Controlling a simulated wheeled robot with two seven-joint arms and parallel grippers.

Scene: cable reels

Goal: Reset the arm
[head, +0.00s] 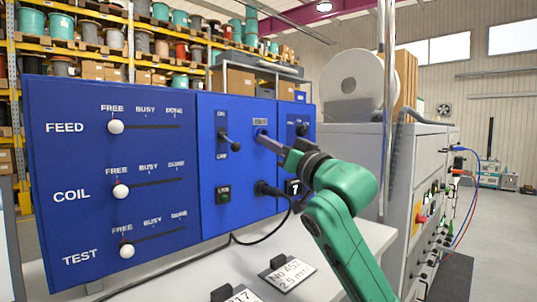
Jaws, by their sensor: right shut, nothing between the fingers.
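My right gripper (268,141) is shut and empty. Its tip is at the blue control panel (60,200), near a small socket or button on the middle section; I cannot tell whether it touches. My green right arm (345,225) comes up from the bottom right. The left arm and gripper are out of view. The panel carries FEED, COIL and TEST sliders, and their white knobs (116,126) all stand at the FREE end. A lever switch (229,142) sits left of the gripper. Part of the panel's right side is hidden behind the gripper.
A black cable (262,240) runs from a plug on the panel over the light bench. A grey machine cabinet (400,180) and upright pole stand right. Shelves of cable reels (115,40) stand behind.

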